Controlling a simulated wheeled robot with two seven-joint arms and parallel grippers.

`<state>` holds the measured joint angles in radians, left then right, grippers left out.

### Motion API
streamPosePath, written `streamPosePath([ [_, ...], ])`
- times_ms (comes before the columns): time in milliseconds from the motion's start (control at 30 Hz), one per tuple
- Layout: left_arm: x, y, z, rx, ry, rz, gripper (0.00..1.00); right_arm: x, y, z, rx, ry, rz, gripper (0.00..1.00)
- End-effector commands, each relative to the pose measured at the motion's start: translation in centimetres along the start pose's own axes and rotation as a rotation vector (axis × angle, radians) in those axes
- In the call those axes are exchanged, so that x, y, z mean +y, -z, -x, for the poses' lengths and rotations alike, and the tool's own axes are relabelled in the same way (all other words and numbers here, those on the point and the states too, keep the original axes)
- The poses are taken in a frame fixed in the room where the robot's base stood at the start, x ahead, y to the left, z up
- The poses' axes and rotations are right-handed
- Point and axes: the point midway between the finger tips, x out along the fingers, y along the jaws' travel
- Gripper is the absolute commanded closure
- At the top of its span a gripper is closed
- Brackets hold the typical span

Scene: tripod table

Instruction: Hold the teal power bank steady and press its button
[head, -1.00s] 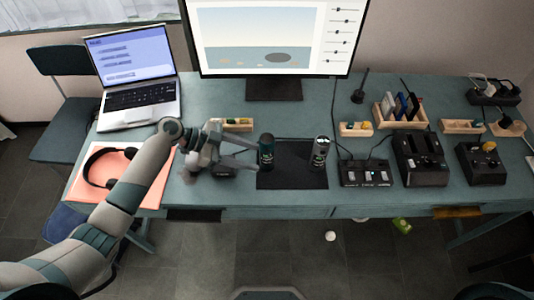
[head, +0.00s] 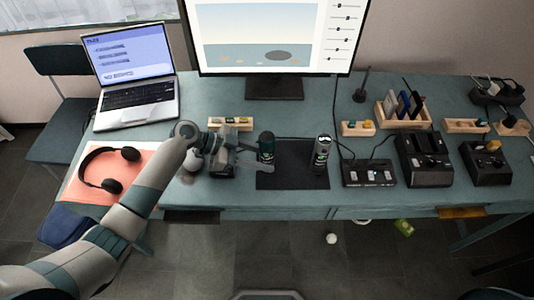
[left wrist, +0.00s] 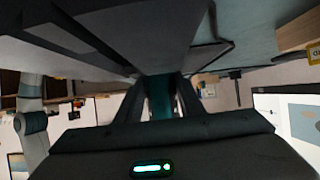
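The teal power bank (head: 266,147) looks like a dark teal upright cylinder at the left edge of a black mat (head: 292,177). My left gripper (head: 255,154) has come in from the left with its fingers at the power bank. In the left wrist view, a teal surface of the power bank (left wrist: 160,98) shows between the two dark fingers. I cannot tell whether the fingers touch it. The power bank's button cannot be made out. My right gripper is not in view.
A dark can with a pale top (head: 322,150) stands at the right of the mat. The monitor (head: 274,88) is behind. A small wooden tray (head: 231,124) is just behind my gripper. Headphones (head: 103,168) lie to the left, and a switch box (head: 368,173) is to the right.

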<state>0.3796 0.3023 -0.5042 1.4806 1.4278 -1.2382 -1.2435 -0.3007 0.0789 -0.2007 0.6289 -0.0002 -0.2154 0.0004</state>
Motion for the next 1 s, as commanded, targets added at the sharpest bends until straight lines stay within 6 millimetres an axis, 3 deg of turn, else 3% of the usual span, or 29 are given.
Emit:
streamPosePath([
  [100,-0.01,-0.02,0.02,0.0,0.0,0.0,0.78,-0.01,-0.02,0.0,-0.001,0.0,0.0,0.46],
  [333,-0.01,-0.03,0.03,0.0,0.001,0.0,0.78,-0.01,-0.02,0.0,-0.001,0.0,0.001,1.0],
  [1000,-0.02,-0.05,0.04,-0.001,0.001,0.0,0.78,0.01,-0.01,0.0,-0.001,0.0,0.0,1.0],
])
